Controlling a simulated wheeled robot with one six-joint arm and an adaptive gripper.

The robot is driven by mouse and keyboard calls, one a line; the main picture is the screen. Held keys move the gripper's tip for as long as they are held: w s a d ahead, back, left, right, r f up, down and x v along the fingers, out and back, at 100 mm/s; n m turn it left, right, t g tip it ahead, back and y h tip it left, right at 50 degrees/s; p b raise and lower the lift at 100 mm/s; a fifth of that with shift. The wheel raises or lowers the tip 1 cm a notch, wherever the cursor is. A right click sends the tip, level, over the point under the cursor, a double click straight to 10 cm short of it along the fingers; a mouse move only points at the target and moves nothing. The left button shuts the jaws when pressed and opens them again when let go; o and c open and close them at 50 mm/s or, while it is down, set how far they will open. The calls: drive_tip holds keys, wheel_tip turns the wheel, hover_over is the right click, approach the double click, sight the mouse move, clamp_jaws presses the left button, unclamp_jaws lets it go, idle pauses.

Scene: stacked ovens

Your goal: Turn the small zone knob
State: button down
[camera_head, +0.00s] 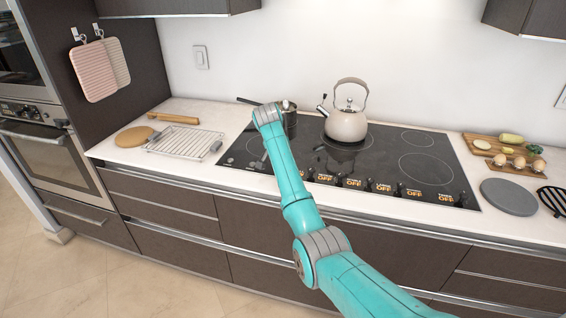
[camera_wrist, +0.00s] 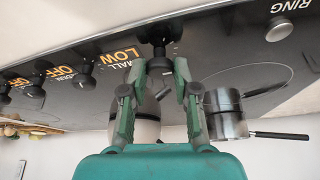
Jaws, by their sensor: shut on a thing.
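The small zone knob (camera_wrist: 159,32) is black and stands on the front strip of the black cooktop (camera_head: 400,141). In the wrist view, the label beside it reads "LOW", with "SMALL" partly covered by a finger. My gripper (camera_wrist: 160,70) is shut on this knob, with one green finger on each side. The knob's far parts and the exact finger contact are partly hidden. In the head view, my arm covers this knob and most of my gripper. Other knobs (camera_wrist: 84,80) to the left in the wrist view have "OFF" labels.
A kettle (camera_head: 346,124) and a dark pot (camera_head: 290,120) with a long handle stand on the cooktop behind my arm. A wire rack (camera_head: 180,145) lies left of it. Right are a board with eggs (camera_head: 518,162) and a grey round plate (camera_head: 508,197).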

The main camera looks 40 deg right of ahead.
idle(0.4)
drive_tip(key=c, duration=0.9)
unclamp_jaws()
drive_tip(key=shift+o, duration=0.2)
drive_tip(key=v, duration=1.2)
drive_tip(key=shift+f, duration=0.1)
